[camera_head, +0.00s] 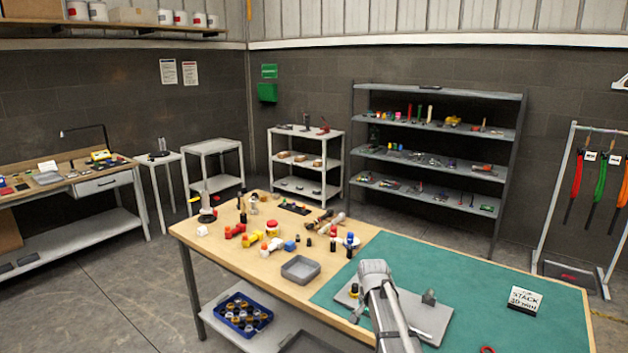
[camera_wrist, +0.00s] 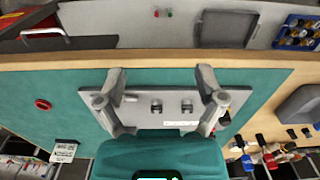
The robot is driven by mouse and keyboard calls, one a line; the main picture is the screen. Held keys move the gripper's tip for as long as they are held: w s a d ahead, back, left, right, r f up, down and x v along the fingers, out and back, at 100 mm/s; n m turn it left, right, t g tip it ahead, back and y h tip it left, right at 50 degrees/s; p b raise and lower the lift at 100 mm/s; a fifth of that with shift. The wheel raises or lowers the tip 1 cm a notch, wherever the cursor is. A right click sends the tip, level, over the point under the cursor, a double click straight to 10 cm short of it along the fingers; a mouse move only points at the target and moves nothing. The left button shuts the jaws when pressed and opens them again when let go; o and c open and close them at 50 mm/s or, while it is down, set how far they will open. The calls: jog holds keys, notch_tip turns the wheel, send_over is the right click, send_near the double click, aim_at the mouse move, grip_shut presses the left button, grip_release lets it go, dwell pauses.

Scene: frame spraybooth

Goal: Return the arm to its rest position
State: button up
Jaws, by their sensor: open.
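My arm reaches in from the bottom of the head view over the workbench (camera_head: 215,243) and its green mat (camera_head: 365,252); its rest position is not marked in either view. In the wrist view my gripper (camera_wrist: 162,84) is open, its two fingers wide apart with nothing seen between them. A light grey plate (camera_wrist: 145,97) with two small dark fittings lies below the fingers on the mat. I cannot tell how high the fingers are above it. In the head view my arm hides part of this plate (camera_head: 425,315).
A grey tray (camera_head: 300,269) and several small coloured parts stand left of the mat. A "STACK" sign (camera_head: 525,298) and a red ring (camera_head: 487,349) are at right. A blue crate (camera_head: 243,314) sits on the lower shelf. Shelving (camera_head: 430,93) stands behind, with open floor between.

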jog(key=s+f+n+b, duration=0.3)
jog(key=s, duration=0.6)
jog(key=s+d+f+n+b, duration=0.1)
jog(key=s+f+n+b, duration=0.1)
jog(key=s, duration=0.8)
jog(key=shift+f+n+b, duration=0.4)
jog(key=shift+f+n, duration=0.4)
